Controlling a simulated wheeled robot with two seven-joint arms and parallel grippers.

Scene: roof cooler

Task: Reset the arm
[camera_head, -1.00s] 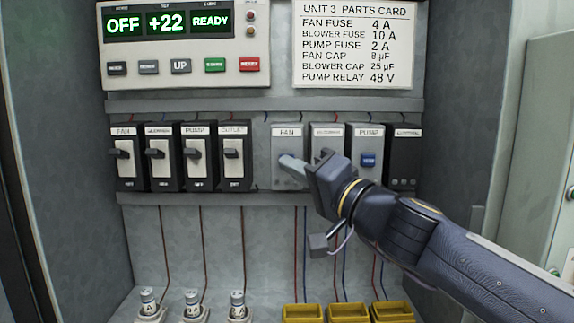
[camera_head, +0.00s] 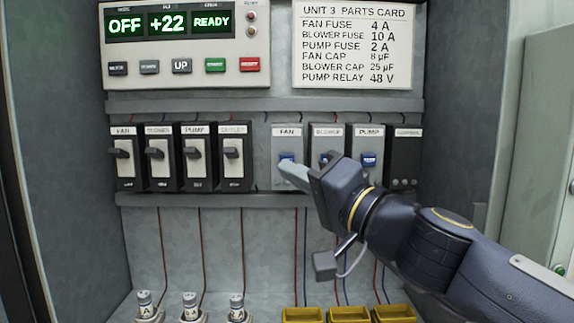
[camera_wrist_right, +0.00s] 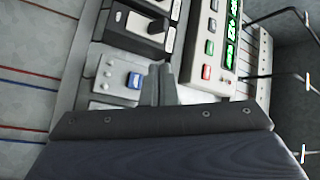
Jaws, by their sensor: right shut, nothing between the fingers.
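My right gripper (camera_head: 287,168) comes in from the right in the head view. Whether the tips touch the module I cannot tell. In the right wrist view the shut fingers (camera_wrist_right: 162,82) point up beside a module with a blue button (camera_wrist_right: 134,80). My left gripper is not in view.
A display panel (camera_head: 185,80) reads OFF, +22, READY, with several buttons below. A parts card (camera_head: 353,83) hangs at upper right. Several black breaker switches (camera_head: 160,180) stand at left. BLOWER and PUMP (camera_head: 369,145) modules stand right of FAN. Yellow bins (camera_head: 303,314) and fuses (camera_head: 190,305) sit below.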

